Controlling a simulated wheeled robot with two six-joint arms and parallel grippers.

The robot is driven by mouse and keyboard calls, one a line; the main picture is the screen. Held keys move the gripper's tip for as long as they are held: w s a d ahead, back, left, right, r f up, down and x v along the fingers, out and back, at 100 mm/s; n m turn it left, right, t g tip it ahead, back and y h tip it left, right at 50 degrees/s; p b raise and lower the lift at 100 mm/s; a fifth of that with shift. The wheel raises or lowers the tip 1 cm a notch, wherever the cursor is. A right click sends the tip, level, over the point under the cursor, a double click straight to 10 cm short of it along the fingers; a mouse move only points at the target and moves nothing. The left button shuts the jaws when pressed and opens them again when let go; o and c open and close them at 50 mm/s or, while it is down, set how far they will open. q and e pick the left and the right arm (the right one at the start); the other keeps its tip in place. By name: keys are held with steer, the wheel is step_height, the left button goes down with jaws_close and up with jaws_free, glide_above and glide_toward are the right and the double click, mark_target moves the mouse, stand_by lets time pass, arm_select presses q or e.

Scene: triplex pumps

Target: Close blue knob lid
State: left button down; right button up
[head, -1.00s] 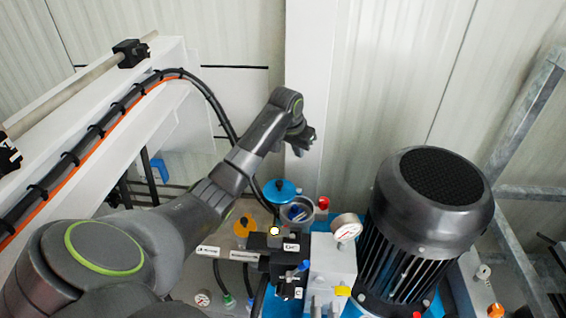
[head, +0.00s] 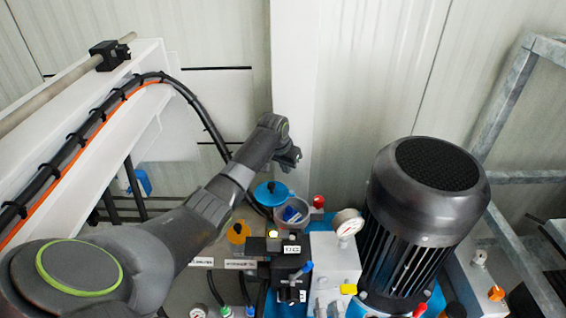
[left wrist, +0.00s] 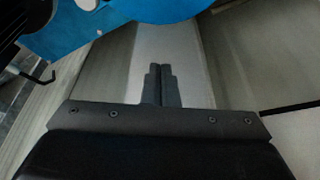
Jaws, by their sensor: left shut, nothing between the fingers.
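A round blue lid (head: 271,193) with a small dark knob sits left of an open grey cup (head: 293,215) that has blue parts inside. The cup's mouth is uncovered. My left gripper (head: 292,160) is above and slightly right of the lid in the head view, apart from it in the picture. In the left wrist view its two fingers (left wrist: 160,82) are together with nothing between them. A large blue surface (left wrist: 125,28), which looks like the lid, fills the top of that view beyond the fingertips. My right gripper is not in view.
A black finned motor (head: 425,210) stands to the right. A pressure gauge (head: 347,222) and a red cap (head: 318,202) are close right of the cup. A yellow-orange cap (head: 238,232) lies lower left. A white wall post (head: 295,80) rises behind.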

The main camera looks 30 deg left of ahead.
mark_target(272, 190)
arm_select(q)
steer(key=s, duration=0.4)
steer(key=shift+f+p, duration=0.15)
steer(key=shift+p, duration=0.2)
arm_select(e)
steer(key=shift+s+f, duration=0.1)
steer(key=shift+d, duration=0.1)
